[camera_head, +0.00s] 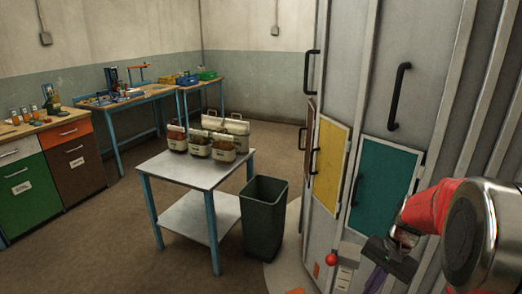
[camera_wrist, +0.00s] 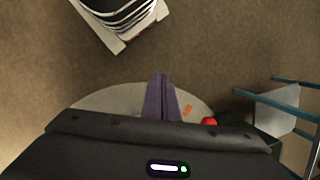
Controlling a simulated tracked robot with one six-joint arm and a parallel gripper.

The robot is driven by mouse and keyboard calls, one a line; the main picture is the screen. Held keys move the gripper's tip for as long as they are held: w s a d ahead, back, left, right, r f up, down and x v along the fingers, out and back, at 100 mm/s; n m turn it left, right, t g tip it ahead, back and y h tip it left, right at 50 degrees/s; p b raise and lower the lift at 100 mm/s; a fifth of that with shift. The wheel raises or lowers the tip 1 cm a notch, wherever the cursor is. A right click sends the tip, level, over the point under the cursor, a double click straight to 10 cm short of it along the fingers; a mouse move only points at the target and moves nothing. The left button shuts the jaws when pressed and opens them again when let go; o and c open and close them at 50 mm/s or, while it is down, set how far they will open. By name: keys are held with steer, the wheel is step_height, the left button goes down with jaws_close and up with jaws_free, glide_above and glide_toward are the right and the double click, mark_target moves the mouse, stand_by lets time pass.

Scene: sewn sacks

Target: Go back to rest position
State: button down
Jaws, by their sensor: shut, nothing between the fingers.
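My gripper (camera_head: 376,279) is at the lower right of the head view, in front of the grey cabinet with the teal panel, at the end of my red arm. In the wrist view its two purple fingers (camera_wrist: 161,92) lie together, shut and empty, pointing out over the brown floor. It touches no object that I can see. Several sewn sacks (camera_head: 198,149) with pale tops and brownish fronts stand upright on the small metal table (camera_head: 178,171), well to the left of my gripper.
A dark green bin (camera_head: 265,217) stands right of the table. The tall grey cabinet (camera_head: 340,60), with black handles and yellow and teal panels (camera_head: 384,178), stands close by my arm. Workbenches (camera_head: 50,135) line the left wall. Open floor (camera_head: 90,245) lies at the lower left.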

steer(key=s+a+r+n+t+h, duration=0.3)
steer(key=s+a+r+n+t, duration=0.3)
steer(key=s+a+r, duration=0.7)
steer(key=shift+s+a+r+n, duration=0.15)
steer(key=shift+s+r+n, duration=1.25)
steer(key=shift+s+r, duration=0.4)
